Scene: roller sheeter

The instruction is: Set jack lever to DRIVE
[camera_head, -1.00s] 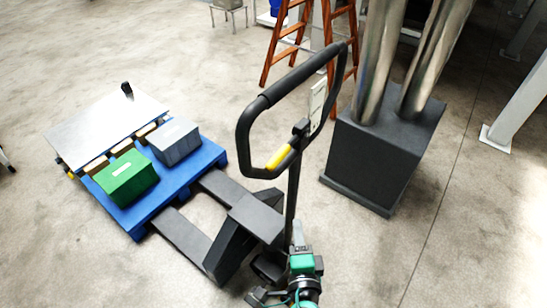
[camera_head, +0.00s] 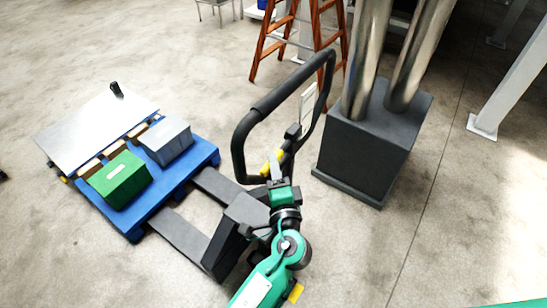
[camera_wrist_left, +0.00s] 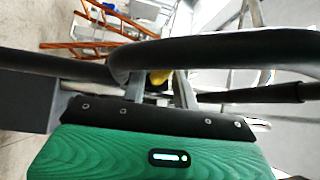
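The pallet jack's black loop handle (camera_head: 240,150) stands tilted above the jack (camera_head: 235,222). The yellow jack lever (camera_head: 266,168) sits inside the lower part of the loop; it also shows in the left wrist view (camera_wrist_left: 160,76), beyond the fingers. My left gripper (camera_head: 276,170) is raised at the lever and partly covers it in the head view. In the left wrist view its grey fingers (camera_wrist_left: 160,90) stand apart with the yellow lever seen between them. I cannot tell whether they touch it. My right gripper is not in view.
A dark block with metal pipes (camera_head: 365,150) stands right of the handle. An orange ladder (camera_head: 265,48) stands behind.

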